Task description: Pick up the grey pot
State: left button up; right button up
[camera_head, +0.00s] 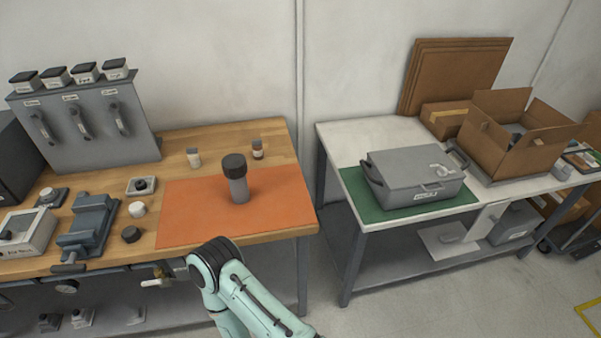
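A grey cylinder with a wide dark cap (237,187) stands upright on the orange mat (190,215) on the wooden workbench; it is the thing here that looks most like the grey pot. One of my mint-green arms shows at the bottom centre, bent at a dark joint in front of the bench's front edge. I cannot tell which arm it is. Neither gripper shows in the view. Nothing touches the grey cylinder.
A grey case (413,177) sits on a green mat on the right table, beside an open cardboard box (515,140).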

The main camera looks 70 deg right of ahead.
aim_at(239, 190)
jog(key=z, duration=2)
jog(key=l+u, duration=0.5)
jog(key=i+j, duration=0.05)
jog(key=j, duration=0.05)
